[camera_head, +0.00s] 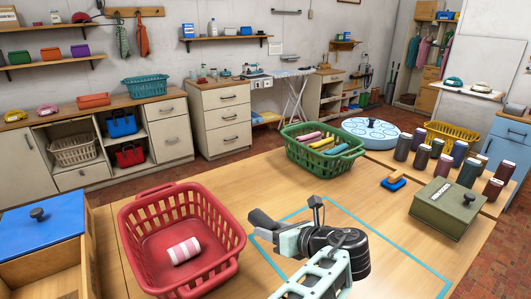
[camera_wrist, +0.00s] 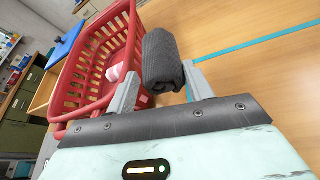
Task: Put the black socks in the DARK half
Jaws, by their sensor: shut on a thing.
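The black socks, a dark rolled bundle (camera_wrist: 161,60), are between the two grey fingers of my gripper (camera_wrist: 160,74) in the wrist view. My gripper is shut on them. In the head view the dark bundle (camera_head: 262,219) is at the end of my arm, over the table just right of the red basket (camera_head: 226,215). The red basket holds a pink-and-white striped roll (camera_head: 183,251); the basket also shows behind the socks in the wrist view (camera_wrist: 88,72). I cannot make out any half marked DARK.
A teal outline (camera_head: 405,268) marks the table under my arm. A green basket (camera_head: 301,150) with coloured rolls stands behind. A green lidded box (camera_head: 432,207) and several dark cans are at right. A blue-lidded wooden box (camera_head: 42,228) is at left.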

